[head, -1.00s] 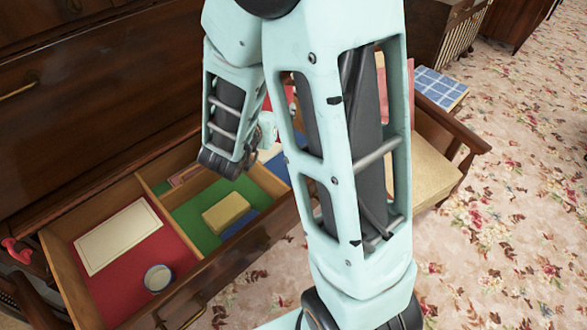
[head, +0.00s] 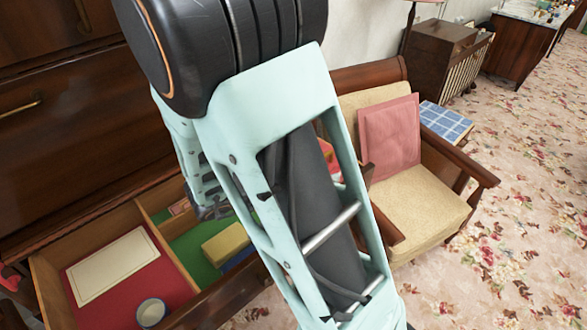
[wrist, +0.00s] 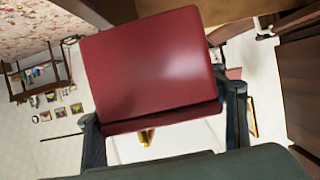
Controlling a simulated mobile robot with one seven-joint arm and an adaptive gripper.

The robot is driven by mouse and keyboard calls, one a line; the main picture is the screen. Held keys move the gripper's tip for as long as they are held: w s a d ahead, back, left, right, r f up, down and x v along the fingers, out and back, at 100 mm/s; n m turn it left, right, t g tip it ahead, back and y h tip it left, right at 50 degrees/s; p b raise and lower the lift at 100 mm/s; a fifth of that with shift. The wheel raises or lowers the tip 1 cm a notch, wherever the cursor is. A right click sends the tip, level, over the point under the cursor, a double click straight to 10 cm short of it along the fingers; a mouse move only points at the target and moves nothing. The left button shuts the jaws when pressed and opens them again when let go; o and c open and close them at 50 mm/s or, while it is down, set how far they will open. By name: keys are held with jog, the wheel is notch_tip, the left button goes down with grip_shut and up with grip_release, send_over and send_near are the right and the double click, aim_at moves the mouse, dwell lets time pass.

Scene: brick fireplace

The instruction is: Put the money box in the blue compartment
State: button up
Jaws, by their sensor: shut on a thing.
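The money box (wrist: 150,62), a dark red box with a darker lower edge, fills the middle of the wrist view. My gripper (wrist: 164,104) is shut on it, one dark finger at each side. In the head view my arm hides the gripper and the box. The open wooden drawer (head: 46,292) lies at lower left, with a red-floored section and a green-floored section (head: 190,246). A small blue patch (head: 240,261) shows beside a yellow block in the drawer. The drawer's right part is hidden behind my arm, so the blue compartment is not clearly seen.
A cream panel (head: 112,264) and a round cup (head: 151,311) lie in the red section. The yellow block (head: 226,243) lies in the green section. An armchair (head: 425,205) with a pink cushion (head: 390,137) stands right of my arm. Flowered carpet is open farther right.

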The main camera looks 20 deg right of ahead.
jog(key=w, duration=0.1)
jog(key=w+d+f, duration=0.1)
jog(key=w+f, duration=0.1)
jog(key=w, duration=0.1)
jog(key=shift+d, duration=0.15)
jog(key=w+d+f+b, duration=0.1)
jog(key=w+f, duration=0.3)
jog(key=f, duration=0.4)
jog(key=shift+w+f, duration=0.2)
jog(key=shift+f, duration=0.1)
jog(key=shift+d+f, duration=0.1)
jog(key=shift+f+b, duration=0.4)
jog(key=shift+f, duration=0.15)
jog(key=o, duration=1.4)
jog(key=shift+r, duration=0.1)
